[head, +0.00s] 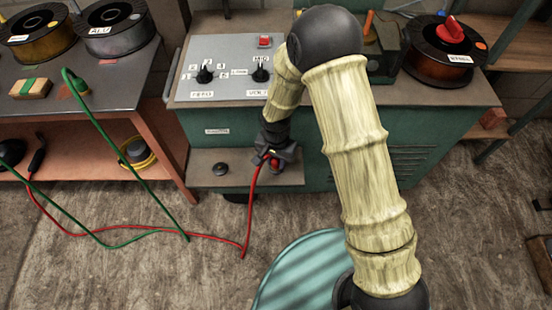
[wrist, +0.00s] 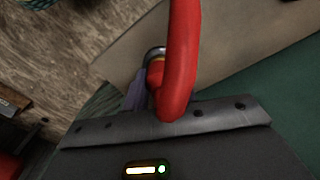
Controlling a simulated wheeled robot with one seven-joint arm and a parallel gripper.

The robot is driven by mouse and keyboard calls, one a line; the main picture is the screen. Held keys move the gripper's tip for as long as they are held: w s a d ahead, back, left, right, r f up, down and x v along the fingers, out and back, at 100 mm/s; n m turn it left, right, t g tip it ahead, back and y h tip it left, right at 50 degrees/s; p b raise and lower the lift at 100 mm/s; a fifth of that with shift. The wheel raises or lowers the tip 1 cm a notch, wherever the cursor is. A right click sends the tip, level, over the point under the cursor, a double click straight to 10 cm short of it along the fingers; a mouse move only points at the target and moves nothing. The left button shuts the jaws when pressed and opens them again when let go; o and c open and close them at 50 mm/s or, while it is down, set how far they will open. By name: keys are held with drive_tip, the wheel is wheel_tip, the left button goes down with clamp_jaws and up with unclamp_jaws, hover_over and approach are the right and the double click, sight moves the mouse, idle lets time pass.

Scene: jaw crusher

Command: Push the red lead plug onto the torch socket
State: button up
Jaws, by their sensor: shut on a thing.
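My gripper (head: 277,152) is at the front ledge (head: 205,182) of the green welding machine (head: 238,124), pointing down. It is shut on the red lead plug (head: 275,164), whose red lead (head: 249,208) hangs from it to the floor. In the wrist view the red plug and its lead (wrist: 180,65) cross the middle. A metal ring (wrist: 156,53) with an orange-yellow part shows just beyond the plug, against the ledge. I cannot tell whether the plug touches it. A black round socket or cap (head: 220,168) is on the ledge left of my gripper. No torch socket label is readable.
A green lead (head: 125,165) runs from the left bench (head: 95,92) to the floor. The machine's panel has black knobs (head: 204,75) and a red switch (head: 264,41). A pale teal round top (head: 300,270) stands in front. Wire spools (head: 113,27) stand on the bench.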

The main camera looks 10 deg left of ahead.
drive_tip(key=shift+f, duration=0.2)
drive_tip(key=o, duration=1)
drive_tip(key=shift+r, duration=0.1)
wheel_tip(320, 180, up, 17)
drive_tip(key=p, duration=0.3)
drive_tip(key=shift+r, duration=0.1)
